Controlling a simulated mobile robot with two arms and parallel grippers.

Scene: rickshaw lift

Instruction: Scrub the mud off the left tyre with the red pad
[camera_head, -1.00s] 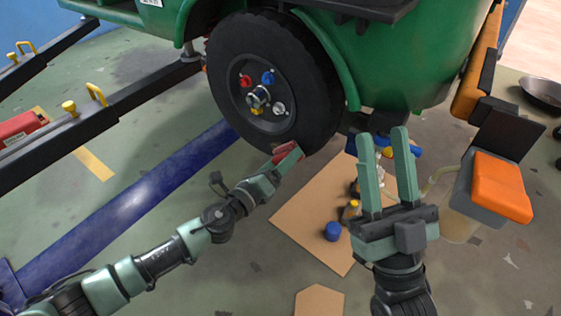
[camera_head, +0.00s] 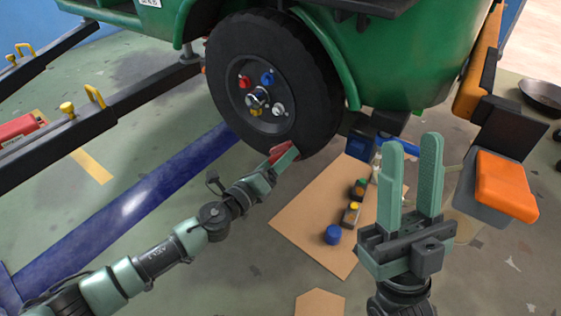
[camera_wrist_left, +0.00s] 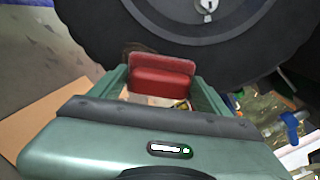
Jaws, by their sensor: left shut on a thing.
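The left tyre (camera_head: 306,78) is black, on a wheel with coloured nuts around its hub, mounted on the green rickshaw body (camera_head: 400,70). My left gripper (camera_head: 284,160) is shut on the red pad (camera_head: 280,152) at the tyre's lower edge. In the left wrist view the red pad (camera_wrist_left: 161,75) sits between the fingers, right by the tyre (camera_wrist_left: 190,45); whether it touches is hard to tell. A small brown patch shows on the tyre beside the pad in that view. My right gripper (camera_head: 411,175) is open and empty, to the right of the wheel.
A cardboard sheet (camera_head: 300,222) on the floor holds a blue cap (camera_head: 333,234) and several small items. An orange-topped box (camera_head: 505,185) is at the right. A blue beam (camera_head: 150,200) and dark lift arms (camera_head: 120,105) lie left.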

